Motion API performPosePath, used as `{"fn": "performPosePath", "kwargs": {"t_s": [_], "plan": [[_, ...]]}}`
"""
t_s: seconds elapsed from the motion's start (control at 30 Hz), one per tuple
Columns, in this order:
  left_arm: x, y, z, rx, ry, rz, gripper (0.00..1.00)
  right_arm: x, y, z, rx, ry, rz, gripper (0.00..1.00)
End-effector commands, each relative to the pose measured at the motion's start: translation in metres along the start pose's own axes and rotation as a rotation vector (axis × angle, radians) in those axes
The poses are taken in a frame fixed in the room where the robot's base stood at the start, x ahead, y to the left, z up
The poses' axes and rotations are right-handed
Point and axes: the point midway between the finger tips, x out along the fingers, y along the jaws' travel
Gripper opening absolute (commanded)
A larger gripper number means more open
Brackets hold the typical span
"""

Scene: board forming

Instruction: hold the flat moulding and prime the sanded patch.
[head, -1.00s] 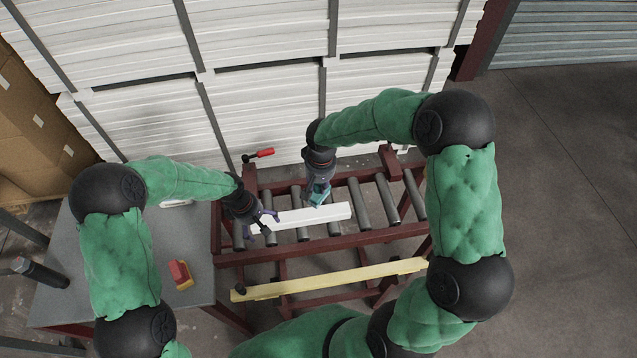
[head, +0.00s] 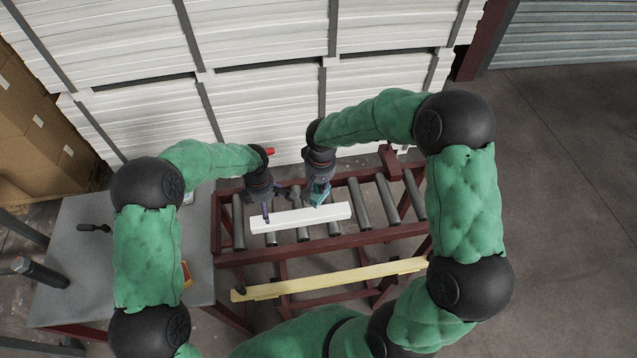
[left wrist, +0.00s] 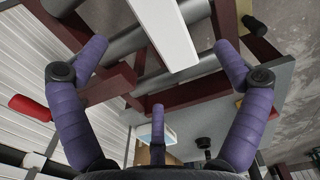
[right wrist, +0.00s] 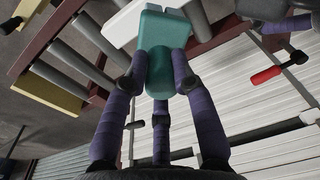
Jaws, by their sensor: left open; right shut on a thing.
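The flat moulding (head: 335,212) is a long white bar lying across the grey rollers. It also shows in the left wrist view (left wrist: 163,28) and the right wrist view (right wrist: 123,25). My left gripper (head: 267,212) is open over the left part of the moulding; in its wrist view its purple fingers (left wrist: 160,65) are spread, with the bar beyond them. My right gripper (right wrist: 158,62) is shut on a teal block-shaped tool (right wrist: 162,35), which is over or against the moulding right of its middle; I cannot tell if they touch. The sanded patch cannot be made out.
The dark red roller frame (head: 365,235) carries the bar; its right rollers are clear. A red clamp handle (head: 270,151) is close behind my left gripper. A yellow beam (head: 330,280) lies in front. A grey table (head: 75,270) with a dark tool (head: 93,228) stands left.

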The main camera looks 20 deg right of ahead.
Motion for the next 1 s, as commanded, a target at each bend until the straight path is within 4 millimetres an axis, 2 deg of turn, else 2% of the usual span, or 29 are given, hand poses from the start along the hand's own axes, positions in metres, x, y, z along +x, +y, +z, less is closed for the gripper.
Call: {"fn": "performPosePath", "kwargs": {"t_s": [0.4,0.6,0.8,1.0], "plan": [[0.055,0.000,0.000,0.001,-0.001,-0.001,0.97,0.000,0.000,0.000,0.000,0.001,0.000,0.00],[0.076,0.001,0.000,0.001,-0.001,0.001,0.97,0.000,0.000,0.000,0.000,0.001,0.000,0.00],[0.088,0.001,0.000,0.000,-0.001,0.001,0.97,0.000,0.000,0.000,0.000,0.001,0.000,0.00],[0.091,0.001,0.000,0.001,-0.001,0.001,0.97,0.000,0.000,0.000,0.000,0.001,0.000,0.00]]}}
